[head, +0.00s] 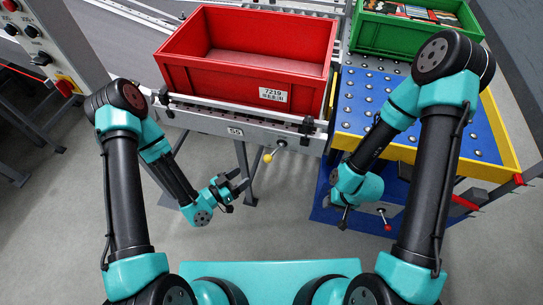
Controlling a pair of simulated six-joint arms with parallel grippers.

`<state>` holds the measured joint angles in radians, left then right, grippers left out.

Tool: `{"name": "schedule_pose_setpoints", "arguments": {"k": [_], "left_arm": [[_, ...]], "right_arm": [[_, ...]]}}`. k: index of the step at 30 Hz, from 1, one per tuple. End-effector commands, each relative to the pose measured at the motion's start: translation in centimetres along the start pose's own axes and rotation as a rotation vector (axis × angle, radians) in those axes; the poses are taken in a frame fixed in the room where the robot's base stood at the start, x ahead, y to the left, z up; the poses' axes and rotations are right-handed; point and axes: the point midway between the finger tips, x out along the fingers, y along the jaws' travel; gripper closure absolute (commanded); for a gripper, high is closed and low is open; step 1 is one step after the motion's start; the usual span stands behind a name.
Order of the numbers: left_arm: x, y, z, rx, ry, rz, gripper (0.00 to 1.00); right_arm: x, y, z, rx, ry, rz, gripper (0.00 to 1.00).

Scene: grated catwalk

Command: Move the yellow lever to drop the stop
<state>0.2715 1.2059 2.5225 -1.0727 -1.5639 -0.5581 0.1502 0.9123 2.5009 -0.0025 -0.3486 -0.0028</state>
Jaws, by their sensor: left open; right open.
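The yellow lever (268,157) is a short lever with a yellow ball end. It hangs from the front rail of the conveyor (213,121), below the red crate (240,77). My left gripper (239,183) is open and empty, to the left of and lower in the picture than the yellow ball, apart from it. My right gripper (344,217) is at the right, in front of the blue ball table, pointing down; its fingers show only in part. A black fitting (308,127) sits on the rail near the crate's right front corner; I cannot tell whether it is the stop.
A blue ball-transfer table (410,110) with a yellow edge adjoins the conveyor on the right. A green crate (405,35) with items stands behind it. A red-knobbed lever (387,226) is below the table. A control panel (38,45) stands at upper left.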

Motion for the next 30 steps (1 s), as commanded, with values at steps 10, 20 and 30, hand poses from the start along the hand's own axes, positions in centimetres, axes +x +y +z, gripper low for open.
{"name": "schedule_pose_setpoints", "arguments": {"k": [10,20,30], "left_arm": [[4.4,0.1,0.0,0.002,0.000,0.004,0.40],[8.9,0.1,0.0,0.003,0.001,0.003,0.40],[13.6,0.1,0.0,0.002,-0.001,0.002,0.40]], "right_arm": [[0.0,0.0,0.0,0.000,0.000,0.000,0.57],[0.0,0.0,0.0,0.000,0.000,0.000,0.57],[0.0,0.0,0.0,0.000,0.000,0.000,0.57]]}}
